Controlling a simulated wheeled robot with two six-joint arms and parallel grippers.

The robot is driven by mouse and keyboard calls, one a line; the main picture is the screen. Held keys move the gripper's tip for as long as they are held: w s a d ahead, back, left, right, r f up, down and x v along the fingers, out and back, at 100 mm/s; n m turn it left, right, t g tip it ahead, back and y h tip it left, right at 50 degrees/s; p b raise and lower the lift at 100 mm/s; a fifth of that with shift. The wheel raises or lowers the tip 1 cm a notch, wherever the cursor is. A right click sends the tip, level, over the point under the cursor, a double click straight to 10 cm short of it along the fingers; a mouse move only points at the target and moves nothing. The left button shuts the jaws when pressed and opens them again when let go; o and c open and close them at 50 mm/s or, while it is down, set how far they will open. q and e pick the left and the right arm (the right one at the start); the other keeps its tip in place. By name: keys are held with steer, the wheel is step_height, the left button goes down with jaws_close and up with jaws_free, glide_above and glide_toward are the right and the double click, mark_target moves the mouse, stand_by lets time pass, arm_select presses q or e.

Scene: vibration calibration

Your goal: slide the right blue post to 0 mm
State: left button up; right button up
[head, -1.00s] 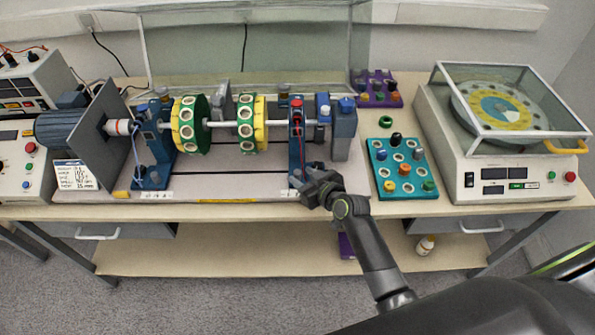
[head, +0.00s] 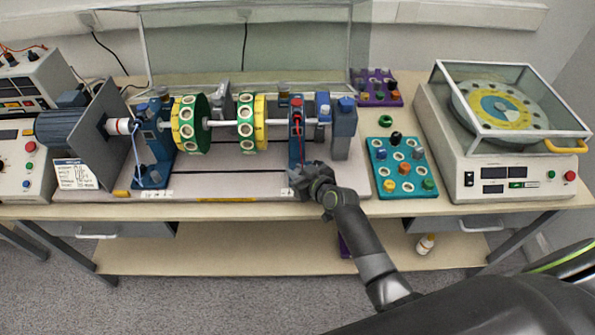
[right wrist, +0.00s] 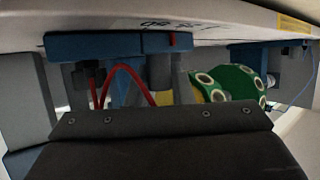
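The right blue post (head: 296,146) stands upright on the grey bed (head: 230,184) of the shaft rig, with a red part near its top and a red cable on it. My right gripper (head: 303,181) is at the foot of this post, on its front side. The fingers are dark and small there, so I cannot tell their opening or whether they touch the post. In the right wrist view the blue foot of the post (right wrist: 115,46) lies beyond the dark gripper body, with a red mark on its edge. My left gripper is out of view.
The left blue post (head: 152,150) and two green-yellow discs (head: 190,125) sit along the shaft. A grey-blue block (head: 344,130) stands right of the post. A teal tray (head: 379,187) and a balancing machine (head: 455,160) are further right.

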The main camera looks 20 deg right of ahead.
jaws_close()
steer(key=shift+w+a, duration=0.2)
steer(key=shift+a, duration=0.5)
steer(key=shift+w+a, duration=0.2)
steer(key=shift+a, duration=0.5)
steer(key=o, duration=0.5)
jaws_free()
steer(key=o, duration=0.3)
steer(key=shift+a, duration=0.2)
steer(key=shift+o, duration=0.2)
steer(key=shift+d, duration=0.15)
steer(key=shift+s+d+r, duration=0.15)
steer(key=shift+s+d, duration=0.05)
steer(key=shift+s, duration=0.3)
steer(key=b+v, duration=0.2)
steer(key=v, duration=1.4)
steer(key=shift+a, duration=0.15)
steer(key=shift+s+r, duration=0.1)
